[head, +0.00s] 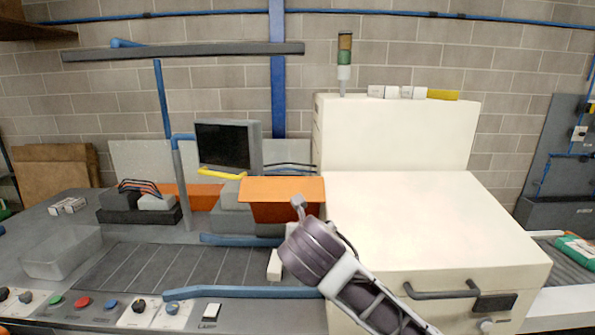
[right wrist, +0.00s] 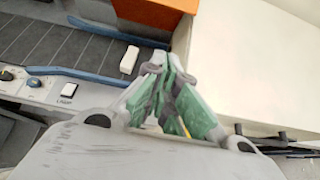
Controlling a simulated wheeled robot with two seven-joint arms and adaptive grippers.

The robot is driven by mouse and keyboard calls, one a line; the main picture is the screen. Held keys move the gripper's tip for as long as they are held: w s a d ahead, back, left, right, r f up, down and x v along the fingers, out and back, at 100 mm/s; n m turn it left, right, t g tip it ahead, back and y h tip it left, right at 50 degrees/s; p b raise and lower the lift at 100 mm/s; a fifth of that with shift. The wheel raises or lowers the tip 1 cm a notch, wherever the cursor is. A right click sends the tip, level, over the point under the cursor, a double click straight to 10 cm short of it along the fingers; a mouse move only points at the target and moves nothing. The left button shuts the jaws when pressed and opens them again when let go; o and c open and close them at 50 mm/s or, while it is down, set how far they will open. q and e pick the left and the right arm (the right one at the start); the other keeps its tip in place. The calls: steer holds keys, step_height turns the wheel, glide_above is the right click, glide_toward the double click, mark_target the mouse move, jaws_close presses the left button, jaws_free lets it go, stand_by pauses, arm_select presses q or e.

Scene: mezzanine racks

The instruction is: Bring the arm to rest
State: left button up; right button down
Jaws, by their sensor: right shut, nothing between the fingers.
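My right arm reaches in from the bottom right in the head view, in front of the cream cabinet. Its right gripper (head: 298,203) is held up over the bench, in front of the orange bin (head: 283,189); the wrist hides part of its jaws. In the right wrist view the right gripper (right wrist: 165,62) has its green-padded fingers together with nothing between them. A small white block (head: 274,266) lies on the bench near it, apart from the fingers; it also shows in the right wrist view (right wrist: 129,59). My left gripper is not in view.
The cream cabinet (head: 440,220) with a black handle fills the right. A grooved dark conveyor (head: 170,268) runs left, with blue rails (head: 240,293) and a button panel (head: 100,310) in front. A clear tray (head: 62,255) and a monitor (head: 225,145) stand farther left and back.

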steer(key=s+d+f+m+g+y, duration=0.1)
steer(key=s+d+f+m+g, duration=0.3)
steer(key=f+m, duration=0.65)
steer(key=s+d+f+m+g, duration=0.1)
steer(key=s+d+f+m, duration=0.4)
steer(key=f+m, duration=0.55)
steer(key=s+d+f+m+g, duration=0.4)
steer(key=s+d+f+m, duration=0.7)
steer(key=s+f+m, duration=0.4)
steer(key=s+f+n+g+b, duration=0.1)
steer(key=s+f+n+b, duration=0.2)
steer(key=f, duration=3.1)
steer(key=s+d+f, duration=0.2)
steer(key=s+f, duration=0.9)
steer(key=s+d+f+g+h+b, duration=0.1)
steer(key=s+d+f, duration=0.1)
steer(key=s+f, duration=0.9)
steer(key=shift+s+d, duration=0.25)
steer(key=shift+s, duration=0.1)
